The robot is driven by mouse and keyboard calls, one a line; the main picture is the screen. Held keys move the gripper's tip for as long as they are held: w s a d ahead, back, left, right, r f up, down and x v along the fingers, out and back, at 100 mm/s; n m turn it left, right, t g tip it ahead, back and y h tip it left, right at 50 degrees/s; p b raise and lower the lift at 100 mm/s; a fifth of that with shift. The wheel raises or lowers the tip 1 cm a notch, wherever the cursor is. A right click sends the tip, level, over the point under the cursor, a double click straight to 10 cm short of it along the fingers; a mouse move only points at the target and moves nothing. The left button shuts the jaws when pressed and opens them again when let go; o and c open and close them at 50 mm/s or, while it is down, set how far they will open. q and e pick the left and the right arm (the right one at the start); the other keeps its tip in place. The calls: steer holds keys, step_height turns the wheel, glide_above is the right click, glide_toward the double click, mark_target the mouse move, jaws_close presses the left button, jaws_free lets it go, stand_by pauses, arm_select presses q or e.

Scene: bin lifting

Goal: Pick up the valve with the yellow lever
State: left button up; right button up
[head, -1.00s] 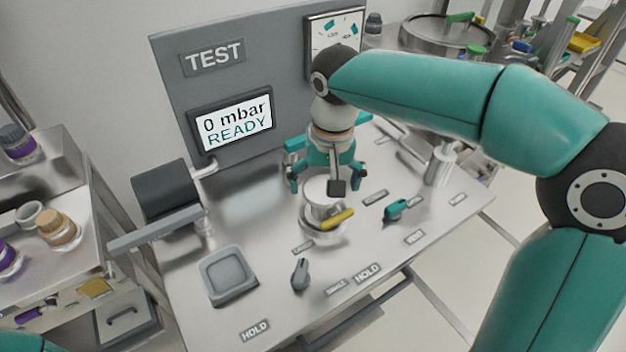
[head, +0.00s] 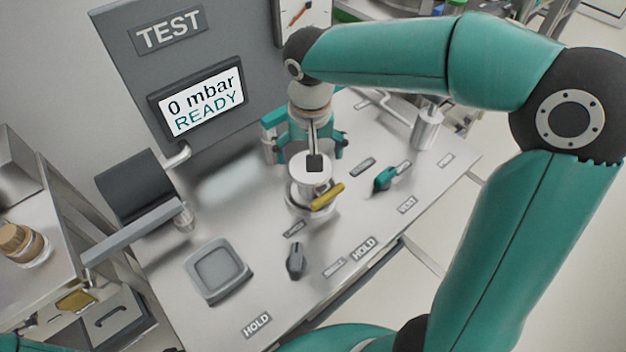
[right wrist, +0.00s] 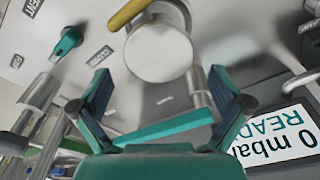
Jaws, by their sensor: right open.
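The valve is a pale metal body (head: 311,171) with a yellow lever (head: 328,195). It stands upright on a round seat on the steel bench. In the right wrist view the valve's round face (right wrist: 158,54) is beyond the fingertips, with the yellow lever (right wrist: 128,13) at the top edge. My right gripper (head: 306,148) is open just behind the valve, one finger toward each side of it. In the right wrist view the open fingers (right wrist: 160,84) are spread wide with nothing between their pads. My left gripper is not in view.
A grey test panel (head: 170,75) with a READY screen (head: 203,103) stands behind. A teal lever (head: 384,178) is right of the valve, a grey knob (head: 295,261) in front, a square grey tray (head: 217,270) front left. A metal post (head: 427,127) stands at the right.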

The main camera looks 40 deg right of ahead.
steer(key=shift+w+d+f+p, duration=0.15)
steer(key=shift+f+p, duration=0.1)
steer(key=shift+f, duration=1.3)
steer(key=shift+w+d+f+p, duration=0.15)
steer(key=shift+f+p, duration=0.05)
steer(key=shift+f, duration=1.3)
steer(key=c, duration=1.3)
steer(key=shift+r, duration=0.1)
steer(key=shift+c, duration=0.6)
steer(key=shift+r, duration=0.15)
step_height(320, 180, up, 20)
steer(key=shift+p, duration=0.3)
steer(key=shift+r+p, duration=2.4)
steer(key=shift+p, duration=0.1)
